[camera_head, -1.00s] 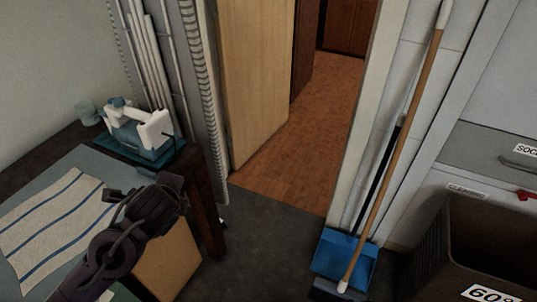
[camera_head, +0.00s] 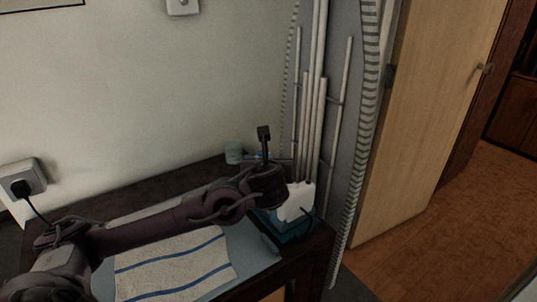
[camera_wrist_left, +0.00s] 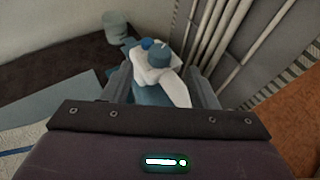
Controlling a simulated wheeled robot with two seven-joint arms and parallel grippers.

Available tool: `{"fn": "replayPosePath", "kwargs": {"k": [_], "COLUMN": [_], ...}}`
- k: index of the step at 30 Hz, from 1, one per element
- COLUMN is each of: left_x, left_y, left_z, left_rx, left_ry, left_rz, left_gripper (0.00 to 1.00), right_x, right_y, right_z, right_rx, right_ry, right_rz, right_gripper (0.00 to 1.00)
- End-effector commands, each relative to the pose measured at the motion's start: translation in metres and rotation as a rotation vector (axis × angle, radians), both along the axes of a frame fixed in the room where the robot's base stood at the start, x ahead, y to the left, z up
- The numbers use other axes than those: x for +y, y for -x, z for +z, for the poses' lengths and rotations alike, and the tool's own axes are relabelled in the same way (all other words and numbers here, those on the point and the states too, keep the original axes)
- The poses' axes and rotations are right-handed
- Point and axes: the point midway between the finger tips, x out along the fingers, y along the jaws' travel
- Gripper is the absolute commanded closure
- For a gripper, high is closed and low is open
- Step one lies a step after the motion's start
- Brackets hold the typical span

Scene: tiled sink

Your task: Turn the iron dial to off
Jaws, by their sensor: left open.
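The white and teal iron (camera_head: 297,203) stands on a teal rest (camera_head: 293,230) at the right end of the table, partly hidden by my left arm. In the left wrist view the iron (camera_wrist_left: 153,64) shows a round teal knob, which looks like the dial (camera_wrist_left: 160,54), and a small blue part beside it. My left gripper (camera_wrist_left: 162,84) is open, its fingers to either side of the iron's body in that view. I cannot tell whether they touch it. My right gripper is not in view.
A striped cloth (camera_head: 178,264) lies on the table. A teal cup (camera_head: 235,153) stands behind the iron near the wall. An upright ironing board (camera_head: 345,130) with white legs leans close to the iron's right. A wooden door (camera_head: 425,110) stands open further right.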

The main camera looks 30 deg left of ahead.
Motion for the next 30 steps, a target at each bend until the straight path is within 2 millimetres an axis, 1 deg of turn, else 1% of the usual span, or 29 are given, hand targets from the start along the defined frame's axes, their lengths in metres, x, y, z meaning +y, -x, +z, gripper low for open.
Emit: {"fn": "replayPosePath", "kwargs": {"k": [3, 9, 14, 21, 23, 30], "left_x": [0.011, 0.024, 0.029, 0.03, 0.03, 0.03], "left_y": [-0.016, -0.037, -0.044, -0.045, -0.045, -0.045], "left_z": [-0.009, -0.019, -0.023, -0.023, -0.023, -0.023], "left_rx": [0.0, -0.001, 0.0, -0.001, -0.001, -0.001], "left_ry": [0.003, 0.005, 0.003, 0.003, 0.003, 0.003], "left_rz": [0.004, 0.003, 0.002, 0.0, 0.001, 0.001], "left_gripper": [0.47, 0.47, 0.47, 0.47, 0.54, 0.85], "right_x": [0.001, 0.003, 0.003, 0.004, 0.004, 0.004], "right_y": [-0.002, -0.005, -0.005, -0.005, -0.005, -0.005], "right_z": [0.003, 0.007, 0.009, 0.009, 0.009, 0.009], "right_rx": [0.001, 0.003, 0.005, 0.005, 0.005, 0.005], "right_ry": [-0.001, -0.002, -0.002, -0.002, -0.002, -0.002], "right_rz": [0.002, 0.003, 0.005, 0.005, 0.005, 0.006], "right_gripper": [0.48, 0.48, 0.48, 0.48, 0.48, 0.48]}}
